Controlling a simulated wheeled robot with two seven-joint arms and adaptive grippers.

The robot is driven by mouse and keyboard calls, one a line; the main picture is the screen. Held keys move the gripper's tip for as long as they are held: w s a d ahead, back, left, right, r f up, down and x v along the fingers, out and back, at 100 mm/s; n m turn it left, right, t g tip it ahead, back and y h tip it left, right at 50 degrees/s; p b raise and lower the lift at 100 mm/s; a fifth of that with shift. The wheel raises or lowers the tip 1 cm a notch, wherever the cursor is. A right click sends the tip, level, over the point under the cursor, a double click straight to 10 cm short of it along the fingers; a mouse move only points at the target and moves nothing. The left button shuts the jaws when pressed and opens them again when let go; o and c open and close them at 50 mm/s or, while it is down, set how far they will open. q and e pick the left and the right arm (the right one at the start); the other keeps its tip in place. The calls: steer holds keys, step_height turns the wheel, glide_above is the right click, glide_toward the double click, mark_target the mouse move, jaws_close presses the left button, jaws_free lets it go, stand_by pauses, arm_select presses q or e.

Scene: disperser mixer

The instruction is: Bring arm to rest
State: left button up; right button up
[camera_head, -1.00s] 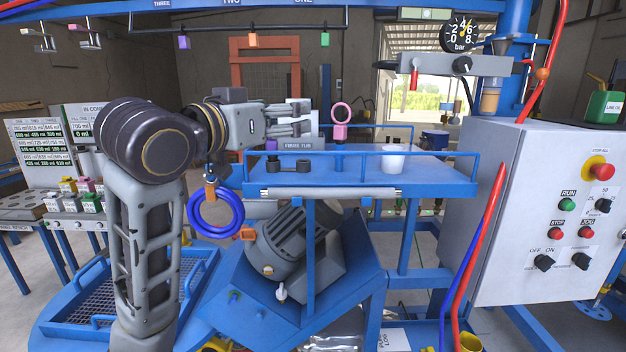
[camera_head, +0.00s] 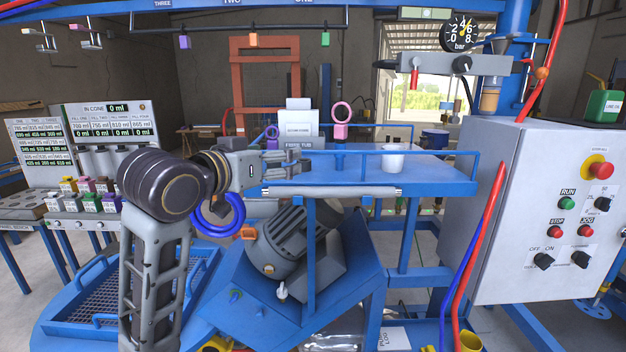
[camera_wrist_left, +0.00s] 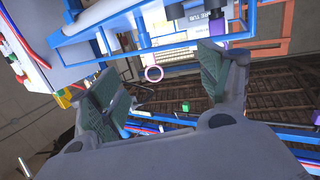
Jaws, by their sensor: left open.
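My left arm (camera_head: 155,190) comes up at the left of the head view, with its forearm pointing right. My left gripper (camera_head: 293,166) is open and empty in front of the left end of the blue railed shelf (camera_head: 440,174). In the left wrist view its two fingers (camera_wrist_left: 162,82) stand wide apart with nothing between them. My right gripper is not in view.
A blue hose coil (camera_head: 220,230) hangs just under my left wrist. A grey motor (camera_head: 290,245) is below. The control cabinet (camera_head: 540,220) stands at right.

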arm_select(q)
steer(key=s+a+f+n+g+y, duration=0.1)
steer(key=s+a+f+g+y, duration=0.2)
steer(key=f, duration=1.3)
steer(key=a+f+n+g+y, duration=0.15)
steer(key=a+f, duration=0.25)
steer(key=f, duration=1.1)
steer(key=s+a+f+g+y, duration=0.1)
steer(key=s+a+f+g, duration=0.25)
steer(key=s+f, duration=0.8)
steer(key=s+a+f+g+y, duration=0.2)
steer(key=s+a+f+g, duration=0.15)
steer(key=s+f, duration=0.75)
step_height(320, 180, down, 34)
steer(key=s+g, duration=0.1)
steer(key=s, duration=0.1)
steer(key=s+a+f, duration=0.2)
steer(key=s+f, duration=0.8)
steer(key=s, duration=0.1)
steer(key=s+a+f+g, duration=0.1)
steer(key=s+a+f, duration=0.1)
steer(key=s+f, duration=0.8)
steer(key=shift+s+a, duration=0.25)
steer(key=shift+s, duration=0.4)
